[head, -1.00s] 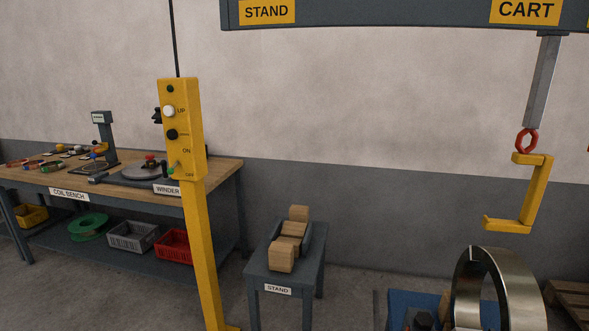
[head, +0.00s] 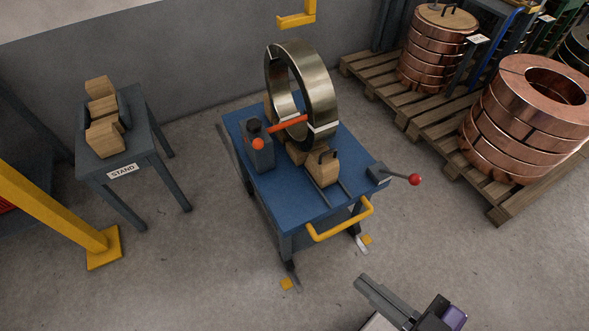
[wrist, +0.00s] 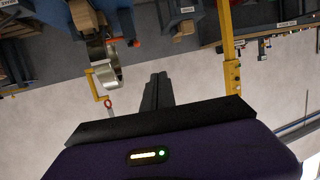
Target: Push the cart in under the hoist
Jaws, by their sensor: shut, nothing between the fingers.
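The blue cart (head: 350,152) stands on the concrete floor in the middle of the head view. Its yellow push handle (head: 342,222) faces my side. A steel coil (head: 322,95) stands upright on the cart, on wooden chocks, with an orange arm across it. The hoist's yellow hook (head: 297,19) shows at the top edge, behind the coil in the picture; the wrist view, upside down, shows the hook (wrist: 97,88) beside the coil (wrist: 105,68). My gripper (head: 362,284) is shut and empty, in front of the cart and apart from the handle. It also shows in the wrist view (wrist: 158,78).
A lever with a red knob (head: 414,180) sticks out from the cart's right side. A pallet (head: 425,130) with copper coils stands at right. The stand (head: 150,125) and a yellow post (head: 60,215) are at left.

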